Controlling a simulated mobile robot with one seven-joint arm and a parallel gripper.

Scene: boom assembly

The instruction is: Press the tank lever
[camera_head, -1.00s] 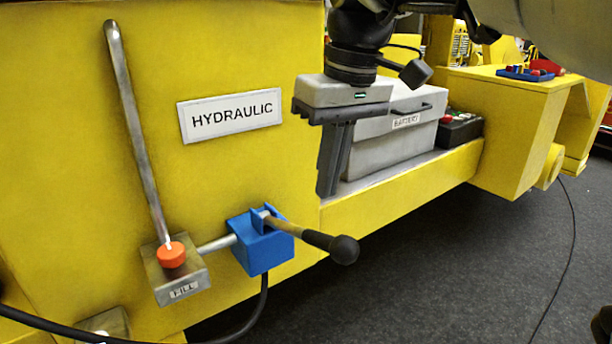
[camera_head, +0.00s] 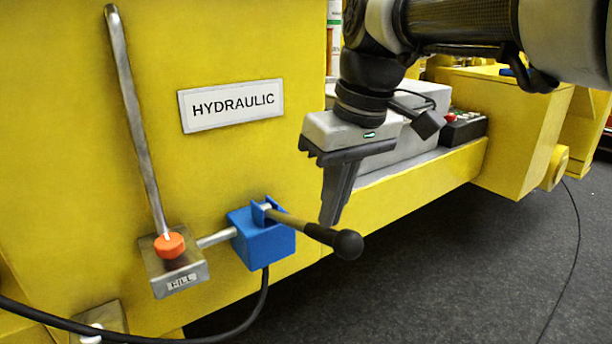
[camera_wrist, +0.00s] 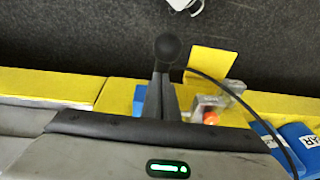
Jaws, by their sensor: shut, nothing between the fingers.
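The tank lever (camera_head: 305,230) is a thin rod with a dark grip and a black ball knob. It sticks out to the right from a blue block (camera_head: 262,245) on the yellow hydraulic tank (camera_head: 240,165). My gripper (camera_head: 330,222) points down with its fingers together and empty. Its tips are close to the lever's dark grip in the head view; I cannot tell whether they touch. In the wrist view the black knob (camera_wrist: 168,47) shows just beyond the fingertips (camera_wrist: 161,75), which hide most of the lever.
A metal FILL block (camera_head: 172,278) with an orange cap (camera_head: 169,246) and a tall pipe (camera_head: 135,120) stands left of the blue block. A black hose (camera_head: 265,290) hangs below. A grey battery box (camera_head: 425,125) sits behind my gripper. Dark floor (camera_head: 470,260) lies open at the right.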

